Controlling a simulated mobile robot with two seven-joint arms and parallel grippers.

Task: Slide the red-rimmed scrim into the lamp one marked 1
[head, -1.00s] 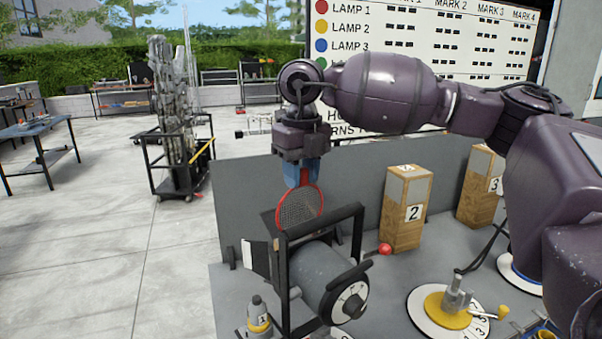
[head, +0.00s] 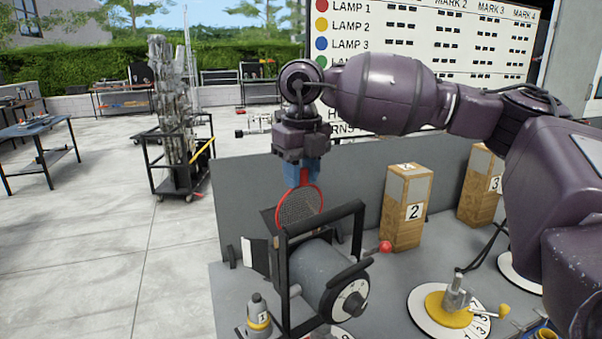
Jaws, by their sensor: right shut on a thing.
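My right gripper (head: 302,172) points down and is shut on the red-rimmed scrim (head: 299,206), a round grey mesh with a red rim and handle. The scrim hangs upright above and behind the lamp's front frame, its lower part hidden by the lamp. The lamp (head: 325,270) is a dark grey drum in a black frame with a round dial on its face. A small grey bottle-shaped piece (head: 258,315) with a yellow band and a 1 label stands beside it. I cannot tell whether the scrim touches the lamp's slot. My left gripper is not in view.
A red knob (head: 385,247) sticks out right of the lamp. Wooden blocks marked 2 (head: 407,208) and 3 (head: 481,187) stand behind. A yellow dial (head: 449,303) sits at front right. A grey panel (head: 345,185) closes the back. A board (head: 430,45) lists the lamps.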

